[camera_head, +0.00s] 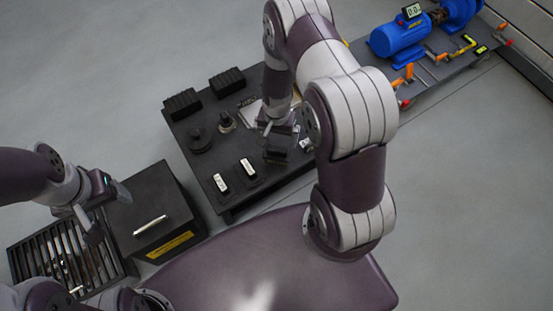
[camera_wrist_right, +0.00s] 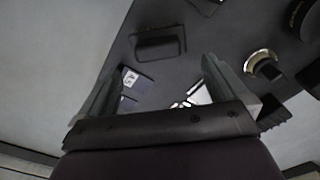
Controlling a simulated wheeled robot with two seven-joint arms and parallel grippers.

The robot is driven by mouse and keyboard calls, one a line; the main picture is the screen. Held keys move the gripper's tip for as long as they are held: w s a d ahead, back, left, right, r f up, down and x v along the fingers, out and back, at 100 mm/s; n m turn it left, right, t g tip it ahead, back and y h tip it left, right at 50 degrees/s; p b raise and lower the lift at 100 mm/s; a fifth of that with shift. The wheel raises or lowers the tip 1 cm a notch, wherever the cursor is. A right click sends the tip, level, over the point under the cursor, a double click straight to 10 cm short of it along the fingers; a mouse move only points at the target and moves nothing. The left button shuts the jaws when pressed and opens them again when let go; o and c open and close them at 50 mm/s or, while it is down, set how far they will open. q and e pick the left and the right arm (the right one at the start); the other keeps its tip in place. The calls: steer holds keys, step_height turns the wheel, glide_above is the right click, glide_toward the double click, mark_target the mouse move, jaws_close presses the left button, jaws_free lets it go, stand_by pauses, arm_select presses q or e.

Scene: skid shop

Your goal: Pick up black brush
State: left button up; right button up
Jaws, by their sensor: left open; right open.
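A dark, blocky piece, the likeliest black brush (camera_head: 278,150), lies on the black table (camera_head: 190,160), right below my right gripper (camera_head: 275,125). In the wrist view the same dark block (camera_wrist_right: 158,46) lies beyond my right gripper's fingertips (camera_wrist_right: 157,72), left of the middle; bristles cannot be made out. My right gripper is open, with nothing held between its fingers, and is above the table. My left gripper (camera_head: 98,210) is open and empty at the left, near the black box. My right arm hides part of the table.
Two ribbed black blocks (camera_head: 182,104), a black disc (camera_head: 200,140), a collared round part (camera_head: 227,123) and two white-labelled black pieces (camera_head: 220,183) share the table. A black box (camera_head: 150,195) and slatted tray (camera_head: 20,262) stand left. A blue motor (camera_head: 400,40) is back right.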

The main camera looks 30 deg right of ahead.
mark_target(277, 148)
steer(key=f+b, duration=0.3)
steer(key=f, duration=0.1)
steer(key=f+b, duration=0.3)
steer(key=f, duration=0.2)
steer(key=shift+s+f, duration=0.2)
steer(key=shift+f, duration=0.1)
arm_select(q)
step_height(277, 148, down, 7)
steer(key=shift+d, duration=0.15)
arm_select(e)
steer(key=shift+r, duration=0.15)
